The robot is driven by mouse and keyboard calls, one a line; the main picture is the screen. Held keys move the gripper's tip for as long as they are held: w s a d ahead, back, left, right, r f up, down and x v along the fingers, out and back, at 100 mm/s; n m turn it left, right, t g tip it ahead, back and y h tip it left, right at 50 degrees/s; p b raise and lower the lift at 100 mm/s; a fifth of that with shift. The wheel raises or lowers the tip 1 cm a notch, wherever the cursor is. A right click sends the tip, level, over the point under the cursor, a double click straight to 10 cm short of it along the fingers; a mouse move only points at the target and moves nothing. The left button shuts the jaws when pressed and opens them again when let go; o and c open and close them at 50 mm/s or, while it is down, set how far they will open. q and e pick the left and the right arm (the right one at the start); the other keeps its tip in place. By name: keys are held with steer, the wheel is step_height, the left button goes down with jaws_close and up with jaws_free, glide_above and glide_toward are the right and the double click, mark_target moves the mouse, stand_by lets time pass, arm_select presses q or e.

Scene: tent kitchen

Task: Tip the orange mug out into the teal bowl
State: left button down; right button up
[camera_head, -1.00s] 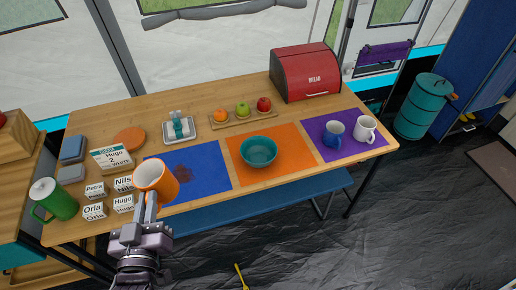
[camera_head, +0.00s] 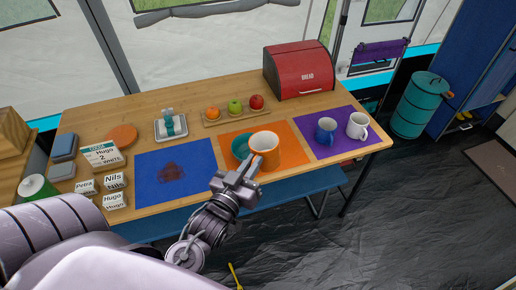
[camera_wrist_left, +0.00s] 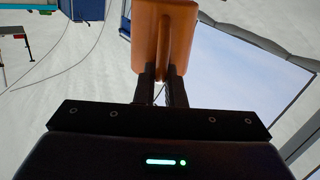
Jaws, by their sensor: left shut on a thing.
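The orange mug (camera_head: 265,148) has a pale inside and is held up, roughly upright, in front of the teal bowl. My left gripper (camera_head: 246,172) is shut on the mug, at its near side. In the left wrist view the mug (camera_wrist_left: 165,35) fills the top middle, with the fingers of my left gripper (camera_wrist_left: 160,82) closed on its handle. The teal bowl (camera_head: 239,147) stands on the orange mat (camera_head: 293,151) and is partly hidden behind the mug. What is in the mug cannot be told. My right gripper is not in view.
A blue mug (camera_head: 325,130) and a white mug (camera_head: 357,125) stand on the purple mat (camera_head: 335,146) to the right. A tray of fruit (camera_head: 236,116) lies behind the bowl. The blue mat (camera_head: 165,190) holds only a brown stain. Labelled blocks (camera_head: 114,200) stand at the left.

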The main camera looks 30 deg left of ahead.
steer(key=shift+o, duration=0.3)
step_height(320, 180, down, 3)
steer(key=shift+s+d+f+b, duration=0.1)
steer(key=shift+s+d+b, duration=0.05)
steer(key=shift+b, duration=1.1)
arm_select(q)
steer(key=w+a+f+y+b, duration=0.1)
steer(key=w+a+f+y, duration=0.1)
steer(key=a, duration=0.6)
steer(key=w+a+f+n+g+y+b, duration=0.1)
steer(key=w+a+f+y, duration=0.1)
steer(key=a+f, duration=0.5)
steer(key=w+a+f+n+y+b, duration=0.1)
steer(key=w+a+f, duration=0.3)
steer(key=a, duration=0.5)
steer(key=shift+w+f+y, duration=0.35)
steer(key=shift+f+y, duration=0.05)
steer(key=shift+f, duration=0.3)
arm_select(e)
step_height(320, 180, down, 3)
arm_select(q)
steer(key=shift+d+f, duration=0.1)
steer(key=shift+d, duration=0.1)
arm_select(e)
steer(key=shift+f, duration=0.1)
